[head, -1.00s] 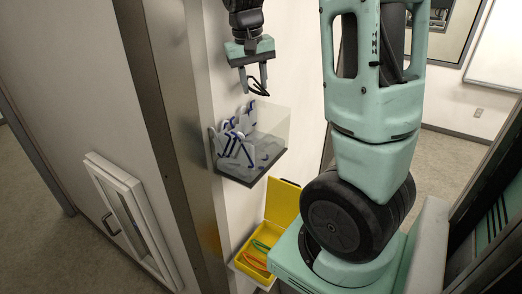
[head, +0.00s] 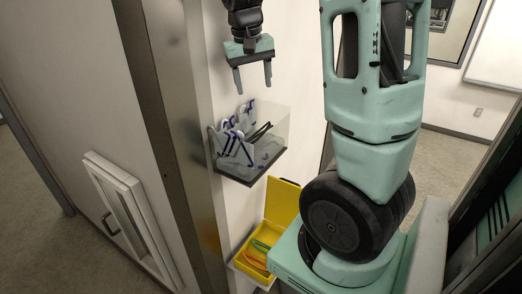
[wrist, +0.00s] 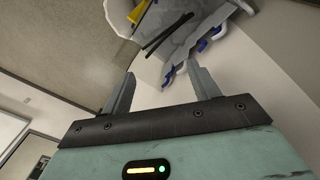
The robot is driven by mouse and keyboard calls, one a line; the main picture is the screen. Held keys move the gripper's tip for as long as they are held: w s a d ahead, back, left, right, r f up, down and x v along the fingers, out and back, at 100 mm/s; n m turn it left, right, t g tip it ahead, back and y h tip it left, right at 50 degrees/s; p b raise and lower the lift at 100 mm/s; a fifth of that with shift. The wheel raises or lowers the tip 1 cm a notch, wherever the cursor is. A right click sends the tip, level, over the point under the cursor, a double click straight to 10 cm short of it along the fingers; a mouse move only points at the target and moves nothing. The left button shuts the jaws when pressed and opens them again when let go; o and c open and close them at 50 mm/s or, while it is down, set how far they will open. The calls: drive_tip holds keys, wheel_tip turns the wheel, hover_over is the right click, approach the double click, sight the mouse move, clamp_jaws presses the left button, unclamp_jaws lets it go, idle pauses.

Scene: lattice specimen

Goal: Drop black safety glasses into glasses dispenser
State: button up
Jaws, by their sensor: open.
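The glasses dispenser (head: 272,146) is a clear box with a dark base on the wall, holding several glasses with blue and white parts (head: 236,136). The black safety glasses (head: 256,133) lie in it, their dark temples slanting up to the right; they also show in the wrist view (wrist: 166,36). My gripper (head: 254,86) is above the dispenser, open and empty, with its fingers pointing down and apart from the glasses. In the wrist view my gripper (wrist: 160,84) shows a clear gap between the fingers.
A yellow box (head: 282,205) with an open lid stands below the dispenser and holds colored items. A metal post (head: 176,120) runs beside the dispenser on the left. A white framed panel (head: 128,210) is at lower left.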

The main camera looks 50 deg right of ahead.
wheel_tip(320, 180, up, 16)
drive_tip(key=a+b, duration=0.2)
drive_tip(key=b, duration=0.2)
drive_tip(key=shift+a, duration=0.4)
drive_tip(key=shift+r, duration=0.1)
